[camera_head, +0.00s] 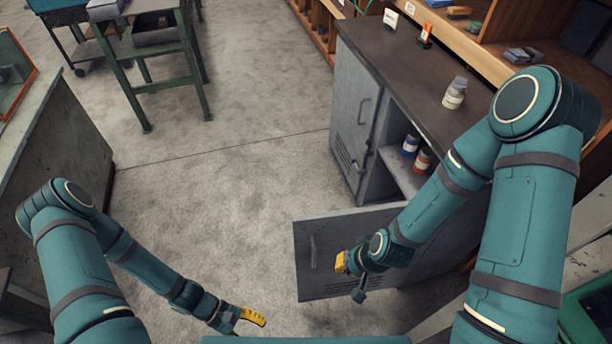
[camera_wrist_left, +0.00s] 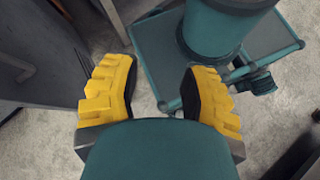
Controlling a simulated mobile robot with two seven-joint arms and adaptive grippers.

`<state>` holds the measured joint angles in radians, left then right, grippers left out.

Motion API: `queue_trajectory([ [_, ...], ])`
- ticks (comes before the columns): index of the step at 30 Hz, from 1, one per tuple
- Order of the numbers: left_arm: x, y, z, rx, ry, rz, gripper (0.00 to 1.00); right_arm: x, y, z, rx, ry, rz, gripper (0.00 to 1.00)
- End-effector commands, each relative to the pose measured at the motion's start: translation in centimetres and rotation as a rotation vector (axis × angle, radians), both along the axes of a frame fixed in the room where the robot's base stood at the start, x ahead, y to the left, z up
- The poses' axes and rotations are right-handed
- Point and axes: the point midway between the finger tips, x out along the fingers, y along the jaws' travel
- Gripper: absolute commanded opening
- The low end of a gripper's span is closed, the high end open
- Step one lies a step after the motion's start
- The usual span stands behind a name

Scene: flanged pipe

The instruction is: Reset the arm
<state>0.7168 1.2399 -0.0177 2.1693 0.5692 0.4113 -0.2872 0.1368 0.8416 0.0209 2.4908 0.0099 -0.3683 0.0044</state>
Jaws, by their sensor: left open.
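My left arm comes in from the left in the head view, and my left gripper (camera_head: 250,318) is low at the bottom, over bare floor. In the left wrist view the same gripper (camera_wrist_left: 155,95) shows two yellow ridged fingers set wide apart, with nothing between them. My right arm comes in from the right, bent at the elbow. My right gripper (camera_head: 350,277) is in front of the open cabinet door (camera_head: 312,270). Its yellow finger and a dark part show, but I cannot tell whether it is open or touches the door.
A green-legged table (camera_head: 150,60) is at the upper left. The middle floor (camera_head: 230,180) is clear.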

Motion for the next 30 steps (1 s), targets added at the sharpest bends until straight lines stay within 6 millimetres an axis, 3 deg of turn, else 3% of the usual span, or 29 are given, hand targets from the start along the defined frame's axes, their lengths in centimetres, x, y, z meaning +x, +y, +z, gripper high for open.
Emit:
queue_trajectory([
  [6,5.5,0.6,1.7,0.316,-0.393,-0.371,0.43,-0.1,0.1,-2.0,-0.002,0.004,0.002,0.0],
  [10,9.4,-0.7,4.1,0.421,-0.654,-0.489,0.43,-0.2,0.1,-2.8,-0.002,0.005,0.004,0.0],
  [14,11.9,-2.4,6.4,0.461,-0.846,-0.542,0.43,-0.2,0.1,-3.2,-0.003,0.006,0.005,0.0],
  [19,13.0,-3.5,7.8,0.471,-0.946,-0.559,0.43,-0.2,0.2,-3.3,-0.003,0.007,0.005,0.0],
  [30,13.1,-3.5,7.9,0.471,-0.948,-0.559,0.43,-0.2,0.2,-3.3,-0.003,0.007,0.006,0.0],
])
